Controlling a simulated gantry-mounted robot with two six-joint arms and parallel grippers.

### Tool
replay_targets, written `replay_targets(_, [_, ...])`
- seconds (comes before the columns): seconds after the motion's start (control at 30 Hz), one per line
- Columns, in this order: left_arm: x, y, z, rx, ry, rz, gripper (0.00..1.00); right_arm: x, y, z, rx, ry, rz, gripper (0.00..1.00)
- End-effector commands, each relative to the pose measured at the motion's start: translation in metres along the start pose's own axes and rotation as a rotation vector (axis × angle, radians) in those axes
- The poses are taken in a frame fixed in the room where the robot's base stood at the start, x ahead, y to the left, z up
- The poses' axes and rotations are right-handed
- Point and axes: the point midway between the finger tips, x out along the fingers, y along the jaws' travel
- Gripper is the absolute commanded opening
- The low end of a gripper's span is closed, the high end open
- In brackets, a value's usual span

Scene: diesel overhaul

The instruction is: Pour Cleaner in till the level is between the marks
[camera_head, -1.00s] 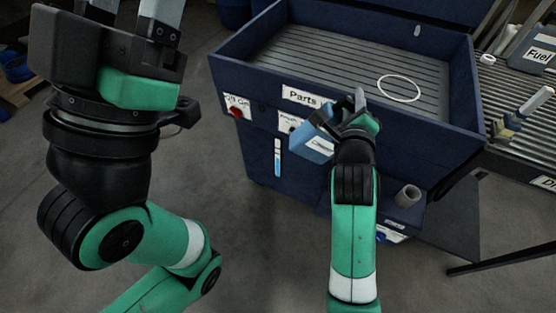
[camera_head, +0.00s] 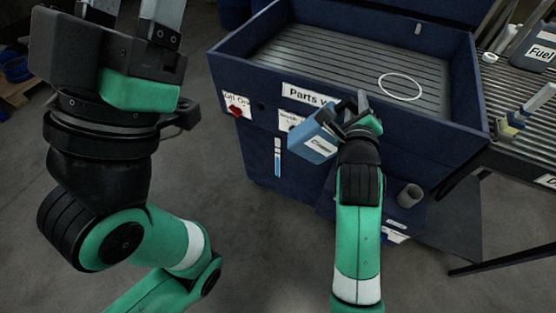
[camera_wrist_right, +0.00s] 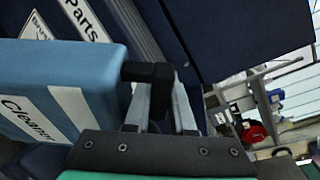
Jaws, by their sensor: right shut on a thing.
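The blue Cleaner jug (camera_head: 316,144) is in front of the parts washer (camera_head: 450,150), tilted in the head view. My right gripper (camera_head: 358,108) is shut on its dark handle; in the wrist view the fingers (camera_wrist_right: 160,105) close at the handle beside the jug (camera_wrist_right: 70,75). The upright level gauge (camera_head: 277,158) on the washer's front is pale above and blue below; its marks are too small to make out. No liquid stream is visible. My left gripper (camera_head: 140,15) is empty, its fingers apart and their tips cut off at the top edge.
A grey cylindrical opening (camera_head: 409,196) is low on the washer's right front. A red knob (camera_head: 236,111) is at its left. A white ring (camera_head: 400,87) shows over the ribbed basin. A fuel can (camera_head: 535,48) stands on the slatted table at right.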

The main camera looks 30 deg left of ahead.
Motion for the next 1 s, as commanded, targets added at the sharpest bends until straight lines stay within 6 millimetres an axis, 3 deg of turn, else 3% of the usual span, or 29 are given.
replay_targets(1.0, [-0.0044, 0.0000, 0.0040, 0.000, 0.000, 0.000, 0.57, 0.0016, -0.0006, -0.0062, 0.079, -0.007, 0.010, 0.00])
